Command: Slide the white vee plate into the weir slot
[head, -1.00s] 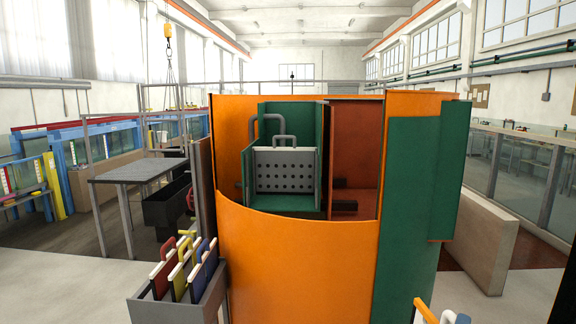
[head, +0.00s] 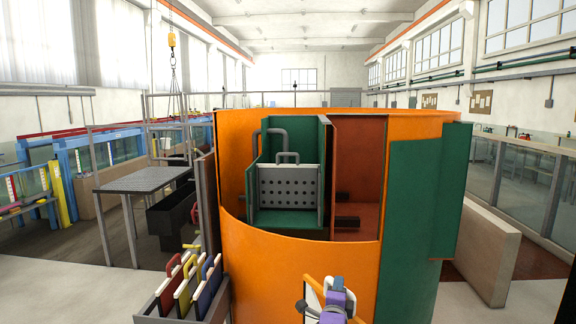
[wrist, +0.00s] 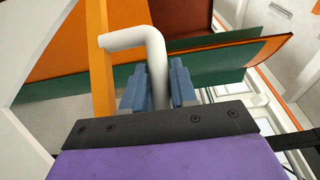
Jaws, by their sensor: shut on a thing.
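My gripper (head: 334,301) is low in the head view, in front of the orange tank wall. In the wrist view its blue fingers (wrist: 160,88) are shut on a bent white handle (wrist: 140,38). The handle joins an orange edge strip (wrist: 103,85) of a white plate (wrist: 25,95), which I take as the vee plate. In the head view only a small part of the plate (head: 312,297) shows; its vee cannot be seen. The green-walled channel (head: 324,150) in the tank holds a grey perforated plate (head: 290,198). I cannot make out the weir slot for certain.
The curved orange tank wall (head: 300,255) stands close behind my gripper. A grey rack (head: 205,306) at lower left holds red, yellow and blue-faced plates. A dark table (head: 145,180) stands at left, and a beige wall panel (head: 488,250) at right.

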